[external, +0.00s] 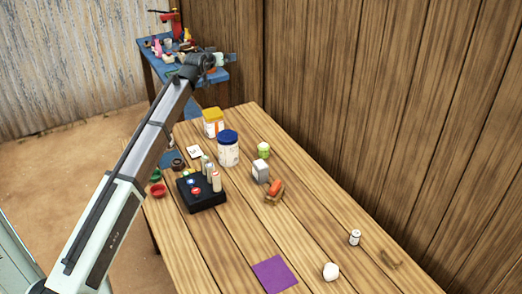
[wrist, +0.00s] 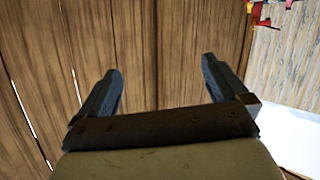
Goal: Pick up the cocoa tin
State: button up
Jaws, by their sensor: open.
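No label is readable, so I cannot tell for sure which container is the cocoa tin. My gripper (external: 207,62) is raised high at the far end, well away from these. In the wrist view my gripper (wrist: 162,72) has its fingers wide apart with nothing between them, facing the wood wall.
A black box (external: 205,200) with several small cylinders stands at the table's left. A cluttered blue table (external: 149,58) stands behind. The table's middle is clear.

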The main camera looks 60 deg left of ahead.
jog(key=s+a+f+g+h, duration=0.5)
jog(key=s+a+f+g, duration=0.15)
jog(key=s+f, duration=0.6)
jog(key=s+a+f+n+g+h, duration=0.1)
jog(key=s+f+g+h, duration=0.5)
jog(key=s, duration=0.5)
notch_tip(320, 180, down, 9)
jog(key=shift+s+r+t+y, duration=0.15)
jog(key=shift+t+y, duration=0.45)
jog(key=shift+t, duration=0.55)
jog(key=shift+s+a+f, duration=0.1)
jog(key=shift+a+f, duration=0.05)
jog(key=shift+f, duration=1.2)
jog(key=shift+s+a+f, duration=0.1)
jog(key=shift+a+f, duration=0.05)
jog(key=shift+f, duration=1.2)
jog(key=shift+w, duration=0.1)
jog(key=shift+c, duration=0.4)
jog(key=shift+r, duration=0.1)
jog(key=c, duration=1.2)
